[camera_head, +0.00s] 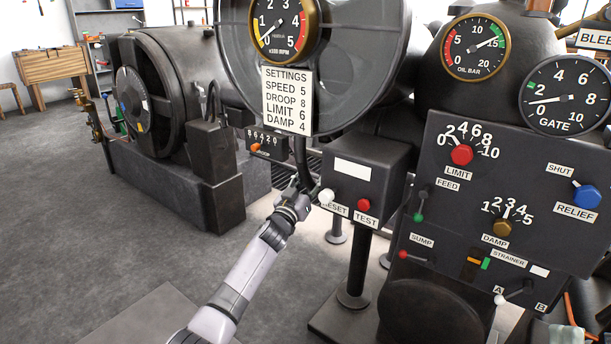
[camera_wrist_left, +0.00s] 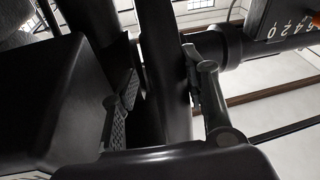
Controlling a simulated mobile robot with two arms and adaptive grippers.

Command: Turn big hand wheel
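A large dark round form with a thick rim (camera_head: 350,75), which may be the big hand wheel, fills the top middle of the head view. A gauge and a settings plate hide part of it. My left gripper (camera_head: 304,188) is just below the settings plate, beside a dark upright bar (camera_head: 302,160). In the left wrist view, the open fingers of my left gripper (camera_wrist_left: 160,95) stand on either side of a dark bar (camera_wrist_left: 163,60). A gap shows between the left finger and the bar. Whether this bar belongs to the wheel, I cannot tell. My right gripper is not in view.
A box with reset and test buttons (camera_head: 363,165) stands close to the right of my left gripper. A control panel (camera_head: 450,200) is at the right. A dark machine (camera_head: 170,90) stands back left; floor before it is clear.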

